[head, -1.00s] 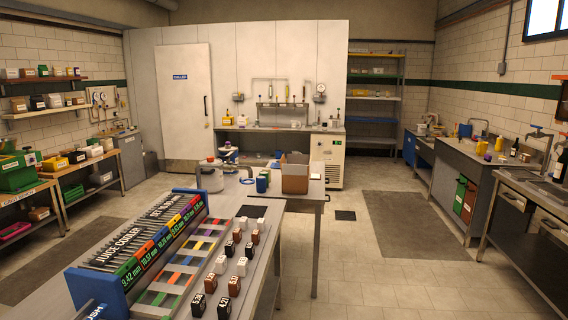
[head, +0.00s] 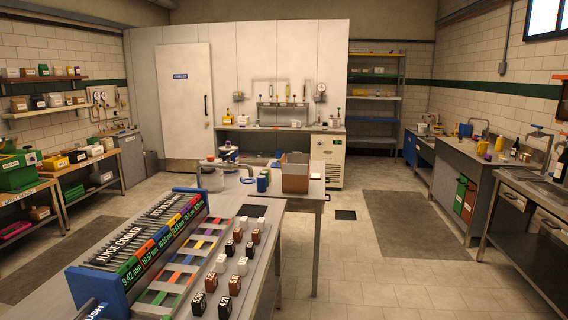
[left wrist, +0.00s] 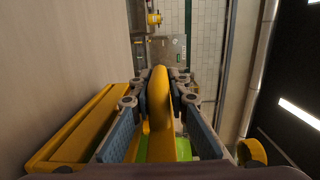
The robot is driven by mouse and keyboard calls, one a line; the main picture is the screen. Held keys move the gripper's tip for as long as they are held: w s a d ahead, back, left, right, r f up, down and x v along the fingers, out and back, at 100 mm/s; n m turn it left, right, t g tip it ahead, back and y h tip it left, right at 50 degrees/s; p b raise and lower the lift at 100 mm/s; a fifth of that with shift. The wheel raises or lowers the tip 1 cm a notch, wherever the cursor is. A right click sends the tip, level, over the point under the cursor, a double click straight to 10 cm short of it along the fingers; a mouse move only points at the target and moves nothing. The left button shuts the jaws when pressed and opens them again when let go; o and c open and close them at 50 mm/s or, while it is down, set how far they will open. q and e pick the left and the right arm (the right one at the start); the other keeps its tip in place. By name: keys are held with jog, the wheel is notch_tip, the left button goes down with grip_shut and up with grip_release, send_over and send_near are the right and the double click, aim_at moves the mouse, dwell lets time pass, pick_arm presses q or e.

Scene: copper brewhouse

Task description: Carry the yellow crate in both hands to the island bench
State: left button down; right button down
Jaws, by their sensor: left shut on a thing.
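In the left wrist view my left gripper (left wrist: 161,82) is shut on a yellow bar or rim, which appears to be part of the yellow crate (left wrist: 82,132). More yellow crate wall shows to the left of the fingers. A bit of bright green shows below, between the fingers; I cannot tell what it is. The rest of the crate is hidden. Neither gripper nor the held crate shows in the head view. A grey bench (head: 232,287) runs from the foreground of the head view towards the room's middle; I cannot tell whether it is the island bench.
The foreground bench carries a blue rack (head: 150,250) and several small labelled blocks. Clear floor (head: 355,275) lies to the right, before the sink counter (head: 465,160). Stocked shelves line the left wall.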

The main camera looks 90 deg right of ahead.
pick_arm(q)
jog(key=shift+f, duration=0.2)
pick_arm(e)
jog(key=shift+f, duration=0.15)
pick_arm(q)
jog(key=shift+w, duration=0.1)
pick_arm(e)
jog(key=shift+w, duration=0.1)
jog(key=shift+f, duration=0.15)
dwell(0.4)
